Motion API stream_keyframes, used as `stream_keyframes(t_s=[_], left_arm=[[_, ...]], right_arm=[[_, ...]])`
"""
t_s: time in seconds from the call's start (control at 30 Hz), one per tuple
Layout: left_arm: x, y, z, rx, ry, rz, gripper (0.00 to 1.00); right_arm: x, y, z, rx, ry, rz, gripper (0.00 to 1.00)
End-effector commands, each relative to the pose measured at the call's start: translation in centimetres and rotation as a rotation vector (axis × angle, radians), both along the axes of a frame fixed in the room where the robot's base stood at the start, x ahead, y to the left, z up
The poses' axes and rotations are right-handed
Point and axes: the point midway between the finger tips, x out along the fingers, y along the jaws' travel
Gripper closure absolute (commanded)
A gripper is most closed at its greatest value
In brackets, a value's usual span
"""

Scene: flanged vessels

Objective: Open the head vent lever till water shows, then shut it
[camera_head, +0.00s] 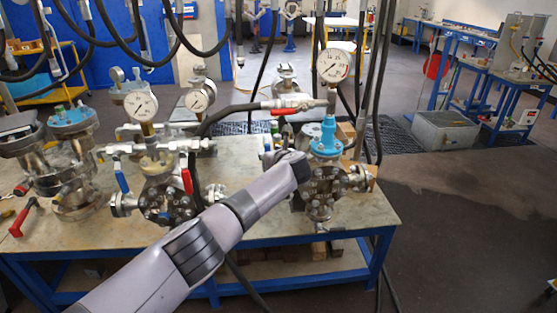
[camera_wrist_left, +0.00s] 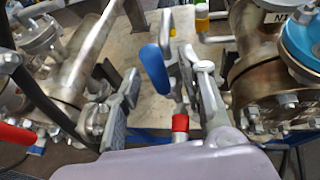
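My left arm reaches across the bench to the right-hand flanged vessel (camera_head: 325,185), which has a blue cap (camera_head: 328,138) and a pressure gauge (camera_head: 333,66) above it. My left gripper (camera_wrist_left: 161,72) is open in the left wrist view. A blue lever handle (camera_wrist_left: 155,69) shows between its fingers, with visible gaps at the sides; I cannot tell its depth. A red sleeve (camera_wrist_left: 180,124) lies nearer the palm. In the head view the wrist mostly hides the gripper and this lever. I cannot make out any water. My right gripper is not in view.
The bench (camera_head: 265,222) also holds another flanged vessel (camera_head: 165,200) with a blue lever (camera_head: 121,177) and a red lever (camera_head: 186,180). A red-handled tool (camera_head: 25,217) lies at the left. Hoses hang overhead and behind.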

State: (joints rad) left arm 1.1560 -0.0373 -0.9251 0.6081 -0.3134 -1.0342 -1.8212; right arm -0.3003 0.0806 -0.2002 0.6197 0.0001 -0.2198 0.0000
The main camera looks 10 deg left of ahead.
Motion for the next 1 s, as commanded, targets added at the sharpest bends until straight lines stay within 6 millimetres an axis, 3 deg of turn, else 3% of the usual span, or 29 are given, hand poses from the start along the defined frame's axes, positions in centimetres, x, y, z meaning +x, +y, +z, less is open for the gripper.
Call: stream_keyframes(t_s=[0.6, 1.0], left_arm=[[-7.1, -3.5, 3.2, -0.001, 0.001, -0.001, 0.63], [-8.1, -4.0, 3.7, 0.001, 0.001, 0.001, 0.63]], right_arm=[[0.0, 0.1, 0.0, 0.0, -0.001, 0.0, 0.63], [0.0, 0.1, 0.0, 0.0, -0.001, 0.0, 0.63]])
